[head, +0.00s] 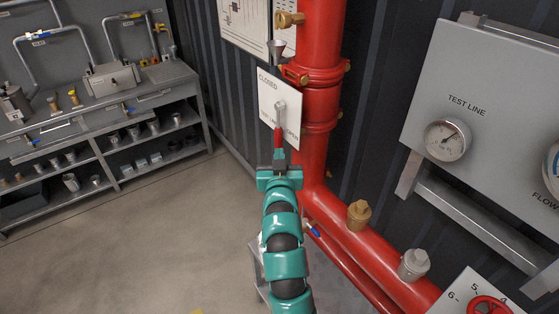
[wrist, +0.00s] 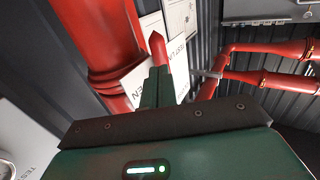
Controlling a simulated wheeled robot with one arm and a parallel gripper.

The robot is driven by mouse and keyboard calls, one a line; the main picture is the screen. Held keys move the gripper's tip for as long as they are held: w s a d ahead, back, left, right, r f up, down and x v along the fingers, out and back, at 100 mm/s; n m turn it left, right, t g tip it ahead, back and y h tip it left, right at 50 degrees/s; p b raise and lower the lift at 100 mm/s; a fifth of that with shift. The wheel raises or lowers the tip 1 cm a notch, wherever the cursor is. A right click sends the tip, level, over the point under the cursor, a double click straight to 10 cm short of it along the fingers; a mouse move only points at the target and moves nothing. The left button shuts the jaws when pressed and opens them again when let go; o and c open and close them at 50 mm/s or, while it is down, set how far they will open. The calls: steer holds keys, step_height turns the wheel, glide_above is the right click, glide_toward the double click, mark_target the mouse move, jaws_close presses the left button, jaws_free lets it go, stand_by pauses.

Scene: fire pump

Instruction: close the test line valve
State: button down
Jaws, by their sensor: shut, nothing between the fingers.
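The test line valve shows in the head view as a lever on a white plate (head: 285,122) beside the red vertical pipe. The plate reads CLOSED at its upper left and OPEN at its lower right. The lever has a grey metal hub (head: 281,106) and a red handle (head: 277,138) that hangs down. My gripper (head: 279,156) is shut and empty at the lower end of the handle. In the wrist view the red handle (wrist: 158,46) rises just beyond my shut fingertips (wrist: 156,70). I cannot tell whether they touch it.
The red vertical pipe (head: 320,110) stands close at the right of the plate. A grey gauge panel (head: 500,110) and a red handwheel (head: 488,306) are farther right. A workbench (head: 110,100) stands at the left, with open floor (head: 150,230) before it.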

mark_target(278, 143)
steer(key=shift+w+p, duration=0.65)
steer(key=shift+w, duration=0.8)
steer(key=shift+a+f+b, duration=0.1)
steer(key=shift+f+b, duration=0.05)
steer(key=shift+b, duration=0.45)
